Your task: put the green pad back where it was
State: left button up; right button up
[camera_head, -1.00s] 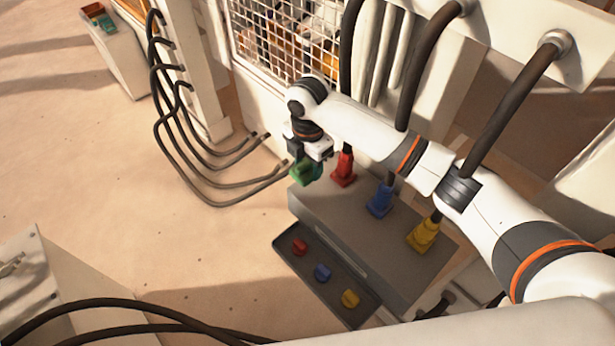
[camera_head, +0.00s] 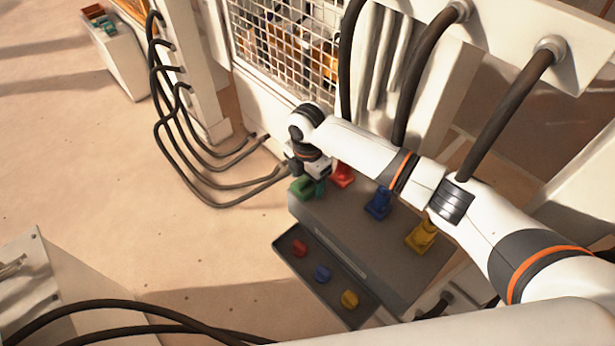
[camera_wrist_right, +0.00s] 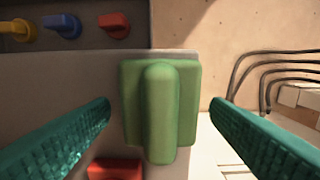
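The green pad (camera_head: 301,188) is at the far left corner of the grey box top (camera_head: 335,222). In the right wrist view the pad (camera_wrist_right: 160,110) is a wide green plate with a raised rounded ridge, over the edge of the grey surface. My right gripper (camera_head: 312,180) is above that corner. Its teal fingers are spread on both sides of the pad, with a visible gap on each side. Contact below the pad is hidden. My left gripper is not in view.
Red (camera_head: 343,176), blue (camera_head: 378,204) and yellow (camera_head: 422,237) pieces stand in a row on the box. A dark tray in front holds small red (camera_head: 299,248), blue (camera_head: 322,273) and yellow (camera_head: 350,299) knobs. Black hoses hang behind; cables loop at the left.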

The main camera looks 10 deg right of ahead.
jog(key=shift+r, duration=0.1)
notch_tip(320, 180, up, 12)
jog(key=b, duration=0.1)
dwell(0.5)
jog(key=shift+r, duration=0.15)
